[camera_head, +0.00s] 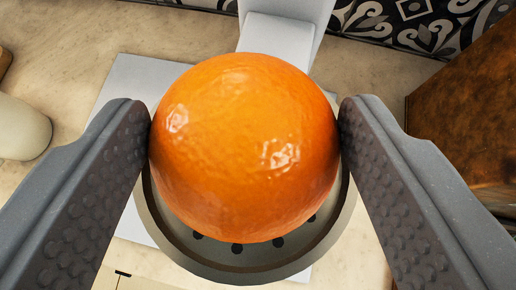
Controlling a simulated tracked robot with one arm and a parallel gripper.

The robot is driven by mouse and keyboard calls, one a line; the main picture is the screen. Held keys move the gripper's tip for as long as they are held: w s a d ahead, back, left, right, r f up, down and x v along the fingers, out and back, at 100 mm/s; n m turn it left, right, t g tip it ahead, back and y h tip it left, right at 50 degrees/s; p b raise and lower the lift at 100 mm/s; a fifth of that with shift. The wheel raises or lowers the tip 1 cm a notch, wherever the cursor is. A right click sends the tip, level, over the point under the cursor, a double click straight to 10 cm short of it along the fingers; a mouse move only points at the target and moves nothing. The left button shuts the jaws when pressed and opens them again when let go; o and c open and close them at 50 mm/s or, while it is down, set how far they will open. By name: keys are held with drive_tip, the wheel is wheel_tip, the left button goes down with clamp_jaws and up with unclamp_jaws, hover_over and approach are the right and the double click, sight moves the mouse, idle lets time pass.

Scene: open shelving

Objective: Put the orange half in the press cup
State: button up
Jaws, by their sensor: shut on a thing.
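The orange half (245,145) fills the middle of the view, its rounded peel side facing the camera. My gripper (245,130) is shut on it, with one textured finger pressed to its left side and the other to its right side. The press cup (255,272), a round grey metal cup with dark holes, shows below and behind the orange half. The orange half covers most of the cup in this view. I cannot tell whether the orange half touches the cup, and its cut face is hidden.
A grey press column (280,35) rises behind the orange half from a light base plate (135,80). A cream rounded object (20,130) stands at the left. A brown wooden block (475,110) is close at the right. Patterned tiles (415,22) line the back.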

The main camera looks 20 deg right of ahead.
wheel_tip(320, 180, down, 2)
drive_tip(key=shift+f, duration=0.1)
drive_tip(key=o, duration=0.7)
drive_tip(key=shift+b+v, duration=1.1)
drive_tip(key=shift+v, duration=5)
